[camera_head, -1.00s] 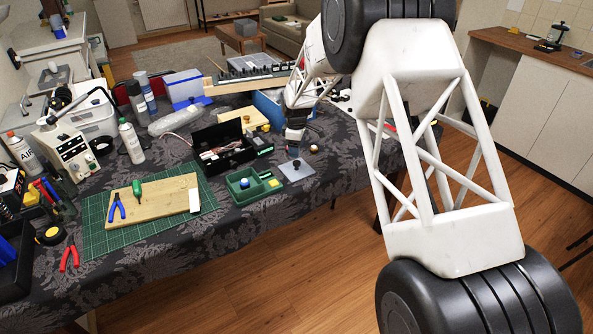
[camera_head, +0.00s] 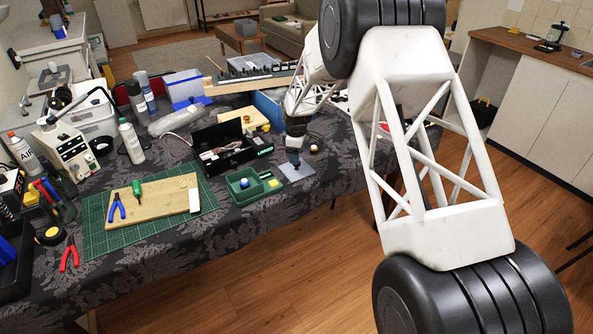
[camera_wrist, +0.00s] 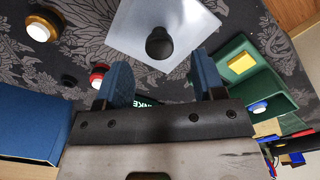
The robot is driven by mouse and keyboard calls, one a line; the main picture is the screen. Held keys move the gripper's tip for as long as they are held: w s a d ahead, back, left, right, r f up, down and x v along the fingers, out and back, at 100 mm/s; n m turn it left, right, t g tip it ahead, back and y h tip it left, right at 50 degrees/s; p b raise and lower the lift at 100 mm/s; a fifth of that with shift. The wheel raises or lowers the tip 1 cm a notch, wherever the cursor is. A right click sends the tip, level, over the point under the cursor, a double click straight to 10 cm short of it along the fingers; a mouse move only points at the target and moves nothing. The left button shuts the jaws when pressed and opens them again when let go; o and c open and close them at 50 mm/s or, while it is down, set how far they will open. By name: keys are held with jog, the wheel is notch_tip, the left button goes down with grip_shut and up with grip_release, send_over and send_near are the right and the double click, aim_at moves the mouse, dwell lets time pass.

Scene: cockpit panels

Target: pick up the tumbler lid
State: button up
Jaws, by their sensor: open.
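The best match for the tumbler lid is a pale grey square plate with a round black knob; I cannot tell whether they are one piece. The plate (camera_head: 307,173) lies flat on the dark patterned cloth, right of the green tray. In the wrist view the plate (camera_wrist: 195,22) is at the top centre, with the black knob (camera_wrist: 159,44) standing on it. My gripper (camera_head: 294,160) is over the plate and hides the knob in the head view. In the wrist view my gripper (camera_wrist: 162,72) is open and empty, its blue fingers either side of the knob's line, the knob just beyond the tips.
The green tray (camera_head: 245,194) with a white-and-blue button stands close beside the plate. A black open box (camera_head: 222,148) is behind it. The table edge is in front.

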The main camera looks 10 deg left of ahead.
jog(key=shift+f, duration=2.4)
jog(key=shift+c, duration=0.2)
jog(key=c, duration=1)
jog(key=shift+r, duration=0.1)
jog(key=shift+r, duration=0.75)
notch_tip(320, 180, up, 2)
jog(key=s+d, duration=0.2)
jog(key=s, duration=0.2)
jog(key=s+d+r, duration=0.1)
jog(key=s+d, duration=0.1)
jog(key=s, duration=0.3)
jog(key=s+d, duration=0.3)
jog(key=s, duration=0.2)
jog(key=shift+s+r, duration=0.15)
jog(key=shift+s, duration=0.1)
